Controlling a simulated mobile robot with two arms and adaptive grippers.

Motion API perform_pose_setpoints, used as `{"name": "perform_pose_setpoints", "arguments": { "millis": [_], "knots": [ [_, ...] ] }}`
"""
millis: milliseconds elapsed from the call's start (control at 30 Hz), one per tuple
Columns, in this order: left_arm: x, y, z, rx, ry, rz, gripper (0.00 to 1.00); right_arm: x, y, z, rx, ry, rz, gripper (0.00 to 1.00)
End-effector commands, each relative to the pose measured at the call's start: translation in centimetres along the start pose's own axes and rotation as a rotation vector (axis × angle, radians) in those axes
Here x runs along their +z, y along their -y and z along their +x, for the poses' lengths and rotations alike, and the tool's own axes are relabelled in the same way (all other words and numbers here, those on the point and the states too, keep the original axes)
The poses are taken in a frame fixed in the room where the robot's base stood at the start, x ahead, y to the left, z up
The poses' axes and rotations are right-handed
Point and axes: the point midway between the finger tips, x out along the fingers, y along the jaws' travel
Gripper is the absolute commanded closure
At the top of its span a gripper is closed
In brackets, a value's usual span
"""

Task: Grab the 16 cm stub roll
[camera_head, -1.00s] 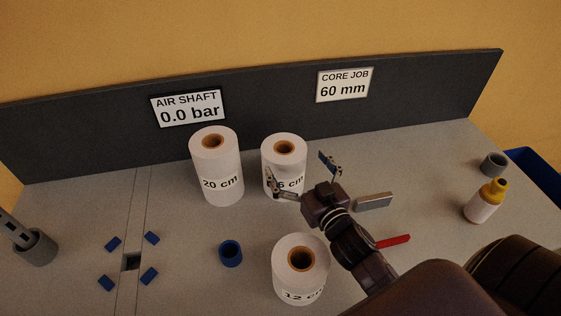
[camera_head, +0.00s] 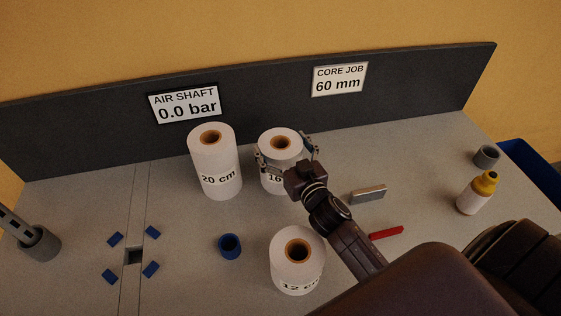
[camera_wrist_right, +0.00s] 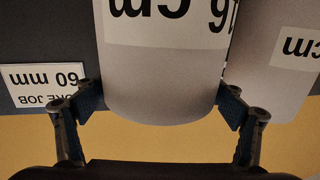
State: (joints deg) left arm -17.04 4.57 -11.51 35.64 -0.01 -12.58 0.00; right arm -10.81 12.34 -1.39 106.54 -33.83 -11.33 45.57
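The 16 cm stub roll (camera_head: 280,143) is a white upright roll with a brown core, standing right of the taller 20 cm roll (camera_head: 215,165). My right gripper (camera_head: 288,152) has one finger on each side of it, near its upper part. In the upside-down right wrist view, the 16 cm roll (camera_wrist_right: 160,80) fills the space between the right gripper's fingertips (camera_wrist_right: 160,100). The fingers are spread; firm contact cannot be made out. The gripper and arm hide part of the roll's label. My left gripper is not in view.
The 12 cm roll (camera_head: 297,265) stands in front, close to my right arm. A grey block (camera_head: 368,194), red tool (camera_head: 386,232), yellow-capped bottle (camera_head: 478,193) and grey ring (camera_head: 486,156) lie or stand right. A blue ring (camera_head: 230,246) stands left. A dark back panel (camera_head: 255,105) rises behind.

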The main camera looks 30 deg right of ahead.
Motion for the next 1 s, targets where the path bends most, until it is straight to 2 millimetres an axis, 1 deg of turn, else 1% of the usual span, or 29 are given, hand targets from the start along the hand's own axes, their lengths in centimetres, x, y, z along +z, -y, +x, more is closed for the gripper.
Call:
{"name": "perform_pose_setpoints", "arguments": {
  "millis": [33, 67, 467, 500, 800, 933, 1000],
  "knots": [
    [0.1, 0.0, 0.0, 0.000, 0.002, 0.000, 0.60, 0.0, 0.0, 0.0, 0.000, 0.000, 0.000, 0.22],
    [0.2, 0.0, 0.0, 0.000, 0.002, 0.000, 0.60, 0.0, 0.0, 0.0, 0.000, 0.000, 0.000, 0.25],
    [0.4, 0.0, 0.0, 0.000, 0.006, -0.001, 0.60, 0.0, 0.0, 0.0, 0.000, 0.000, 0.000, 0.69],
    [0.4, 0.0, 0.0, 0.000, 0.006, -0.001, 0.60, -0.5, 0.1, 0.0, -0.002, -0.009, 0.000, 0.71],
    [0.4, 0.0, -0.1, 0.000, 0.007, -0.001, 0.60, -0.7, 0.0, 0.0, -0.002, -0.010, -0.001, 0.71],
    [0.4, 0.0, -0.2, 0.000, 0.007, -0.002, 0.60, -1.6, 0.0, 0.0, -0.001, -0.012, -0.002, 0.71],
    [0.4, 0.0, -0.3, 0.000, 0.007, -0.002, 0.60, -2.5, 0.0, 0.0, -0.003, -0.014, -0.003, 0.71]
  ]
}}
